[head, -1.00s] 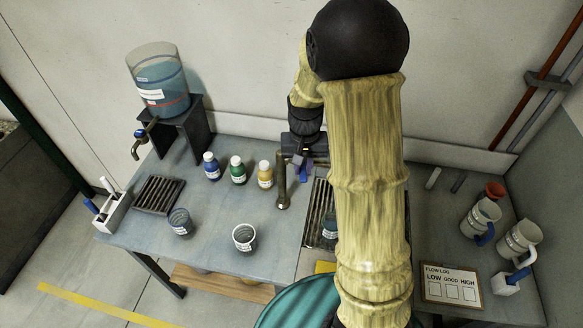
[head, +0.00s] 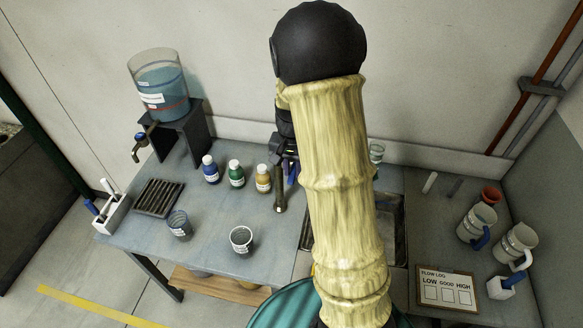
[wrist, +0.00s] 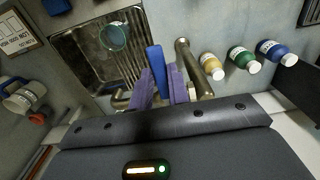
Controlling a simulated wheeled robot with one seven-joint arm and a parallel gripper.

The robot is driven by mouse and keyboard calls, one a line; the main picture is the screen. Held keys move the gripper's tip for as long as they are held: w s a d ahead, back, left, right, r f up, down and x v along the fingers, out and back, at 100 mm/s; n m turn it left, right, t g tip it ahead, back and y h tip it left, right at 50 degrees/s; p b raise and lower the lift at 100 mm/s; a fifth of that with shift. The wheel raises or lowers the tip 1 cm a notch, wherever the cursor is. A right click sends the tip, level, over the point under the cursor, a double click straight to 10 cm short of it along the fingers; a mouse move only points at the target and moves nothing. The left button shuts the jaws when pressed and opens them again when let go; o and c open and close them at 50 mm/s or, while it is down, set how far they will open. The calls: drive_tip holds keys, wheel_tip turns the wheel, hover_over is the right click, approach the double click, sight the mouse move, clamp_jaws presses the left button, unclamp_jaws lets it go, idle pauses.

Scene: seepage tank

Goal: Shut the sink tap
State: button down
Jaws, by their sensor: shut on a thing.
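The sink tap has a brass spout (head: 280,196) at the left edge of the sink (head: 398,232). It also shows in the wrist view (wrist: 184,58). Its blue lever (wrist: 156,66) lies between the purple finger pads of my gripper (wrist: 161,84), which is shut on it. In the head view my gripper (head: 289,160) is small behind the spout and partly hidden by my arm. In the wrist view the lever points away from the wrist, about alongside the spout. I cannot tell whether water runs. A glass (wrist: 113,37) stands in the sink.
Blue, green and yellow-capped bottles (head: 236,174) stand left of the spout. A water tank (head: 160,85) on a black stand is at the back left. Two cups (head: 241,240) stand in front. Mugs (head: 477,222) and a flow log board (head: 447,288) are at the right.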

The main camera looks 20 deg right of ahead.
drive_tip(key=shift+w+r, duration=0.1)
drive_tip(key=shift+w, duration=0.05)
drive_tip(key=c, duration=1.3)
unclamp_jaws()
drive_tip(key=shift+c, duration=0.2)
wheel_tip(320, 180, up, 17)
drive_tip(key=b, duration=0.3)
drive_tip(key=shift+r, duration=0.15)
drive_tip(key=n+t, duration=0.1)
drive_tip(key=n, duration=0.2)
approach(292, 174)
drive_tip(key=s+a, duration=0.4)
drive_tip(key=s+a+f+n+t, duration=0.1)
drive_tip(key=s+f+n, duration=0.3)
drive_tip(key=s, duration=0.4)
drive_tip(key=shift+s+a+f+t+b, duration=0.15)
drive_tip(key=shift+a+f+t+b, duration=0.15)
drive_tip(key=shift+a+f, duration=0.6)
